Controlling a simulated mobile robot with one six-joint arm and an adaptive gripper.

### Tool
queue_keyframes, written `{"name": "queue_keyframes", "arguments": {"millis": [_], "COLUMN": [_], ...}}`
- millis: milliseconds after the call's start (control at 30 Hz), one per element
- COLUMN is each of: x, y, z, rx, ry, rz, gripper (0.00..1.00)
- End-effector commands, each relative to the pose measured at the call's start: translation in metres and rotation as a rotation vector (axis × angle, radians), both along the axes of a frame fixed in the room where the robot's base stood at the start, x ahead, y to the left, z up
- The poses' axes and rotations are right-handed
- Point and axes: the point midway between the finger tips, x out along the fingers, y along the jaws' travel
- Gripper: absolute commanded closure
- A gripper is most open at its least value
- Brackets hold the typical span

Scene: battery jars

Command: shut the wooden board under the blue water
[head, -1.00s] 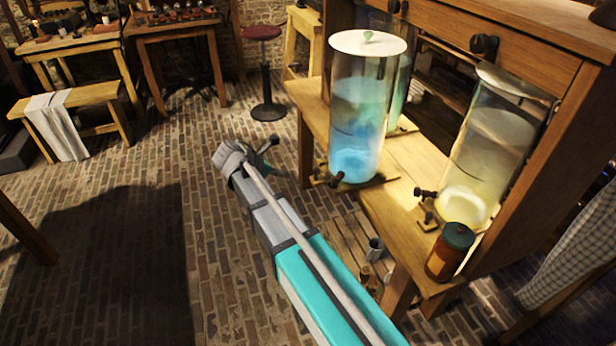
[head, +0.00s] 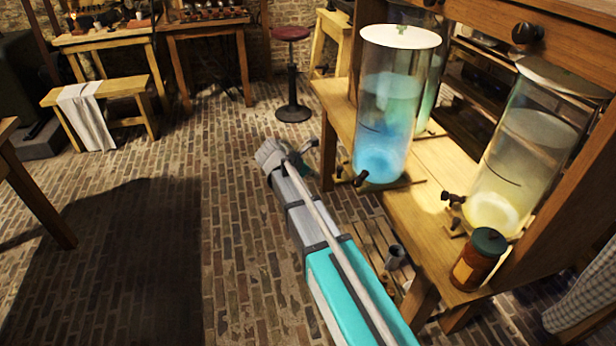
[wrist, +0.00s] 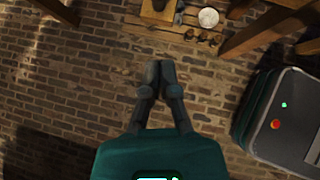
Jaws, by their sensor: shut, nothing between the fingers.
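The blue water stands in a tall glass jar (head: 390,105) with a white lid on the wooden bench. A thin wooden board (head: 415,182) shows at the foot of this jar, its end sticking out to the right. How far it is open I cannot tell. A small dark tap (head: 361,178) sits at the jar's lower left. My gripper (head: 307,148) is left of the jar, out over the floor and apart from the board. In the wrist view my gripper (wrist: 160,66) is shut and empty above the bricks; the board is not recognisable there.
A jar of yellowish water (head: 525,150) and a brown bottle (head: 478,258) stand on the bench (head: 425,220) to the right. A metal cup (head: 394,256) is below it. A red stool (head: 292,75) stands behind. The brick floor on the left is largely clear.

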Motion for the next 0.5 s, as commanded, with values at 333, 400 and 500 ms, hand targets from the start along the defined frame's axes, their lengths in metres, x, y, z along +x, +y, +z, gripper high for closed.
{"name": "queue_keyframes", "arguments": {"millis": [333,400,500], "x": [0.014,0.018,0.022], "y": [-0.029,-0.036,-0.045], "z": [-0.021,-0.02,-0.019], "rx": [0.0,0.0,0.0], "ry": [0.0,-0.001,0.0], "rz": [-0.003,-0.002,0.0], "gripper": [1.0,1.0,1.0]}}
